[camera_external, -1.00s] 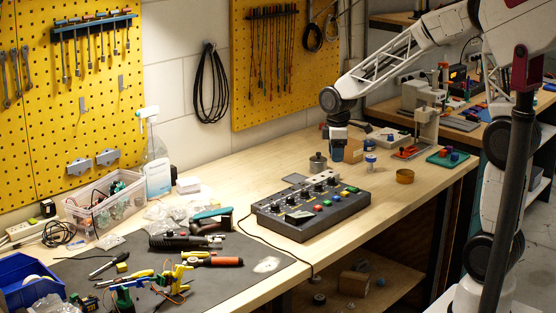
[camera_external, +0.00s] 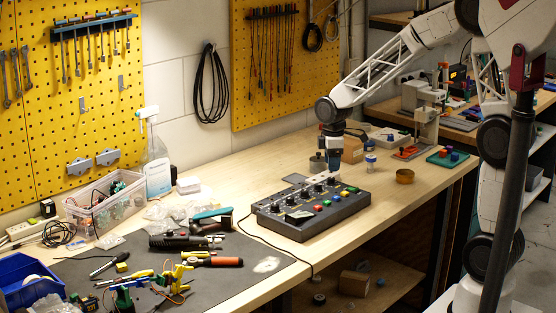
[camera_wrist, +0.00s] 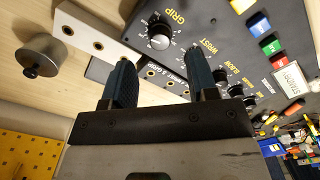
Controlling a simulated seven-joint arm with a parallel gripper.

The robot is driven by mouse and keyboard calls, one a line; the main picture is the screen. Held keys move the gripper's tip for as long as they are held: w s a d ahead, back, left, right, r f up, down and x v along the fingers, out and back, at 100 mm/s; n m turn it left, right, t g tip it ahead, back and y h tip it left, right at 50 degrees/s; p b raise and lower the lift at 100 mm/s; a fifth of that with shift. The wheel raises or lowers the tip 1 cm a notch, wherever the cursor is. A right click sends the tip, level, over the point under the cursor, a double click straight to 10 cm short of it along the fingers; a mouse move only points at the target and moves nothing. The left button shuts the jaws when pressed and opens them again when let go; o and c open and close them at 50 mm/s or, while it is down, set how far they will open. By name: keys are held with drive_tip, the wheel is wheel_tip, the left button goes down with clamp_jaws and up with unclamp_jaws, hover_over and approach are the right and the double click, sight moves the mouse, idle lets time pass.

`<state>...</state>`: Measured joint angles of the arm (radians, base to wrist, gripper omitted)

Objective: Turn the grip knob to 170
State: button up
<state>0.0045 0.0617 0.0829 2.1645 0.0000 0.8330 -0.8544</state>
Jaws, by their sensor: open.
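The grip knob (camera_wrist: 159,37) is a round dark knob with a pale top, beside the yellow word GRIP and a ring of marks, near the top of the wrist view. It sits on the dark grey control box (camera_external: 345,208), which stands on the bench. My gripper (camera_wrist: 121,78) is open and empty, with its two blue-grey fingers apart. In the wrist view the grip knob appears beyond the fingertips and between them. In the external view my gripper (camera_external: 333,168) is just above the back right part of the box. The pointer reading is too small to tell.
A grey metal cylinder (camera_wrist: 44,55) stands beside the box. Coloured buttons (camera_external: 326,202) and other knobs sit on the panel. A cardboard box (camera_external: 352,149) and a brown ring (camera_external: 405,176) are on the bench. Tools lie on the dark mat (camera_external: 235,279).

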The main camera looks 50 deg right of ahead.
sight(331, 178)
drive_tip(key=shift+f, duration=2.65)
drive_tip(key=c, duration=0.9)
drive_tip(key=shift+c, duration=0.2)
drive_tip(key=shift+m, duration=0.5)
drive_tip(key=m, duration=0.3)
drive_tip(key=shift+m, duration=0.3)
drive_tip(key=m, duration=0.4)
